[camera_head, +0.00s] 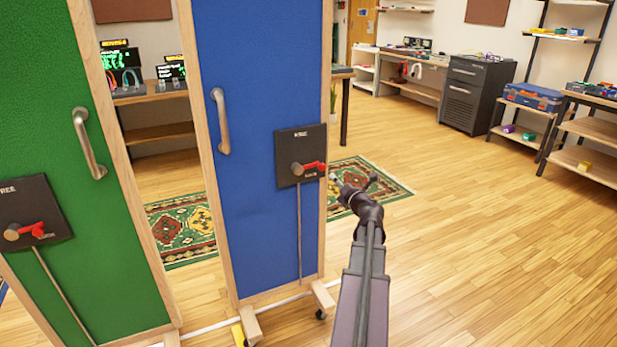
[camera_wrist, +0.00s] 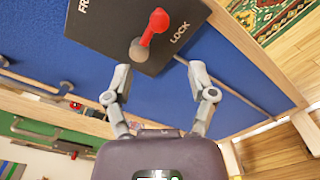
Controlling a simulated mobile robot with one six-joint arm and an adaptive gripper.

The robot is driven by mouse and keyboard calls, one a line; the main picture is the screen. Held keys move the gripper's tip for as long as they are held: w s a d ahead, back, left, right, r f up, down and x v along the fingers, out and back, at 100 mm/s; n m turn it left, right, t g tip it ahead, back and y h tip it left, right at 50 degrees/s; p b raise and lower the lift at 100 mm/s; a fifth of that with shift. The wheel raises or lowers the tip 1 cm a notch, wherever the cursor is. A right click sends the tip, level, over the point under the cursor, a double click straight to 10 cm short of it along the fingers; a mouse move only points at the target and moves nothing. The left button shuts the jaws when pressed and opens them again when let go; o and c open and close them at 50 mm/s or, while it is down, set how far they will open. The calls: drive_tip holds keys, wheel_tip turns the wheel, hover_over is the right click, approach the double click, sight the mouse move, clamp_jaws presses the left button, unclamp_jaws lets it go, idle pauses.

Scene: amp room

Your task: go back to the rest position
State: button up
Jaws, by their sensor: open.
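My gripper (camera_wrist: 158,85) is open and empty in the wrist view, its two fingers apart in front of the blue panel (camera_wrist: 150,100). Beyond the fingertips is a black lock plate (camera_wrist: 110,28) marked LOCK, with a red lever (camera_wrist: 154,27) on a round knob; the gripper looks apart from the lever. In the head view my arm reaches up from the bottom, and my gripper (camera_head: 335,180) is small and partly hidden near the right edge of the blue panel (camera_head: 245,220). The red lever (camera_head: 313,166) points right on its plate (camera_head: 292,146).
A green panel (camera_head: 95,250) with a similar red lever (camera_head: 35,229) stands at the left. The blue panel has a grey handle (camera_head: 220,120) and wheeled feet. A patterned rug (camera_head: 395,190) lies behind. The wooden floor at right is clear, with shelves (camera_head: 590,130) and a dark cabinet (camera_head: 475,95) beyond.

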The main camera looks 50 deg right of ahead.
idle(0.3)
drive_tip(key=w+a+f+n+g+y, duration=0.1)
drive_tip(key=w+a+f+n+y, duration=0.15)
drive_tip(key=w+a+n, duration=0.5)
drive_tip(key=w+a+f+n+g+y, duration=0.15)
drive_tip(key=a+n+y, duration=0.3)
drive_tip(key=a, duration=0.55)
drive_tip(key=w+a+f+n+g+y, duration=0.1)
drive_tip(key=w+a+f+n+y, duration=0.15)
drive_tip(key=w+a+n, duration=0.4)
drive_tip(key=s+a+f+n+g+y, duration=0.1)
drive_tip(key=a+f+n+g, duration=0.2)
drive_tip(key=a+n, duration=0.45)
drive_tip(key=s+a+f+n+g+y, duration=0.15)
drive_tip(key=a+f+n, duration=0.3)
drive_tip(key=a, duration=0.65)
drive_tip(key=s+a+f+n+g+h, duration=0.25)
drive_tip(key=s+a+n+g, duration=0.2)
drive_tip(key=a+n, duration=0.5)
drive_tip(key=s+a+f+n+g+h, duration=0.25)
drive_tip(key=s+a+n+g, duration=0.2)
drive_tip(key=a+n, duration=0.55)
wheel_tip(320, 180, up, 32)
drive_tip(key=d+n+p, duration=0.1)
drive_tip(key=p, duration=3.1)
drive_tip(key=shift+s+d+r, duration=0.15)
drive_tip(key=shift+s+r, duration=0.1)
drive_tip(key=shift+s, duration=0.15)
